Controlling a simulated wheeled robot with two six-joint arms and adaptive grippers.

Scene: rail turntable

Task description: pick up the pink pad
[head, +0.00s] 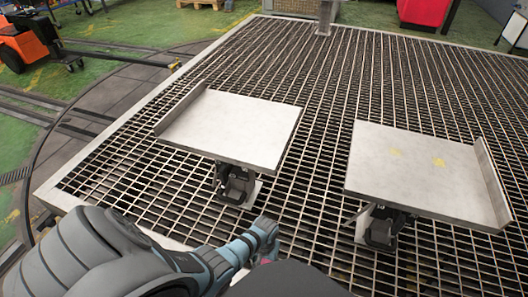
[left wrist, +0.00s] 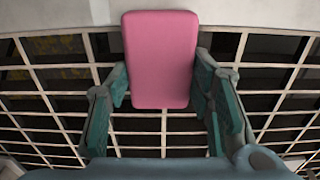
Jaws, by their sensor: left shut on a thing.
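The pink pad (left wrist: 160,60) is a rounded block that shows large in the left wrist view, between the two teal fingers of my left gripper (left wrist: 162,80). The gripper is shut on its sides, and the open grating shows below and around it. In the head view, my left gripper (head: 266,238) is low in the middle, and only a small pink bit of the pad (head: 267,260) shows beside it; the rest is hidden. My right gripper is in neither view.
Two pale metal plates (head: 232,127) (head: 420,170) with raised outer edges stand on dark supports over the metal grating (head: 322,215). A post (head: 325,18) stands at the back. An orange machine (head: 28,42) is at the far left. The grating behind the plates is clear.

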